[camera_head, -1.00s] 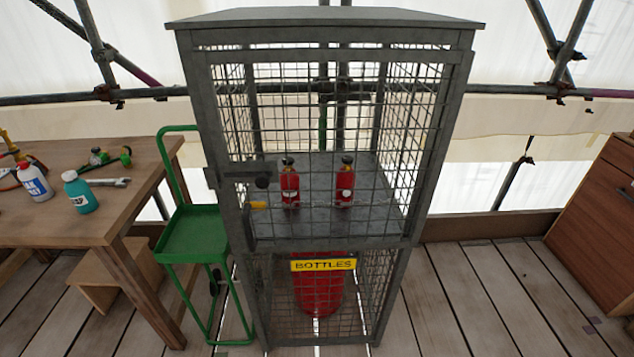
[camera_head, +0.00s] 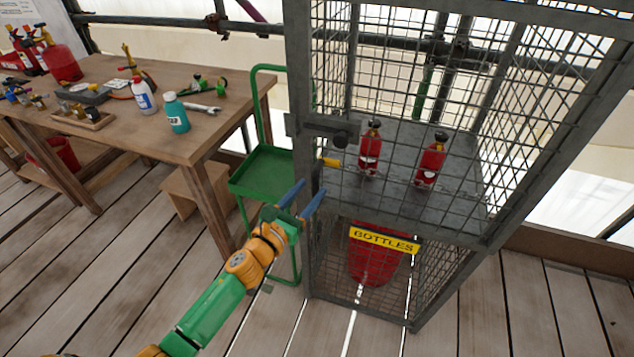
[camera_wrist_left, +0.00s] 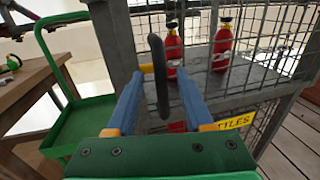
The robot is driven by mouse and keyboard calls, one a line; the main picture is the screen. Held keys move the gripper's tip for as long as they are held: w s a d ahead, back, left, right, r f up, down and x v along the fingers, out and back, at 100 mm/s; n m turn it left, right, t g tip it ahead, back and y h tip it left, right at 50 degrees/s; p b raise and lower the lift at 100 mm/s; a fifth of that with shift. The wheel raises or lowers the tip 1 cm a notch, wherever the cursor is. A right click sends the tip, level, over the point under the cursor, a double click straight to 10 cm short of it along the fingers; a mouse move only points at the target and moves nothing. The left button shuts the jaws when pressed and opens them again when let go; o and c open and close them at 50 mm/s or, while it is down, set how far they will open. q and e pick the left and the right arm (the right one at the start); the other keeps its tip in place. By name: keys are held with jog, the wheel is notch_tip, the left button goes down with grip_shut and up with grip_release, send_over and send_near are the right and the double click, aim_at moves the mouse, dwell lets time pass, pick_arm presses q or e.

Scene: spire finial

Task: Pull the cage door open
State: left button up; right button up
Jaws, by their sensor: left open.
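The grey wire-mesh cage (camera_head: 470,235) stands at the right in the head view, its mesh door closed as far as I can see. My right gripper is not in view.
Two red bottles (camera_head: 370,150) stand on the cage shelf, above a yellow BOTTLES sign (camera_head: 384,240) and a larger red container (camera_head: 375,268). A green trolley (camera_head: 268,170) stands close left of the cage. A wooden workbench (camera_head: 120,150) is farther left. The plank floor in front is mostly clear.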

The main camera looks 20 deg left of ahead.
aim_at(313, 187)
pick_arm(q)
jog(key=x, duration=0.3)
jog(key=shift+w+f, duration=0.1)
jog(key=shift+w, duration=0.05)
grip_shut()
dwell(1.3)
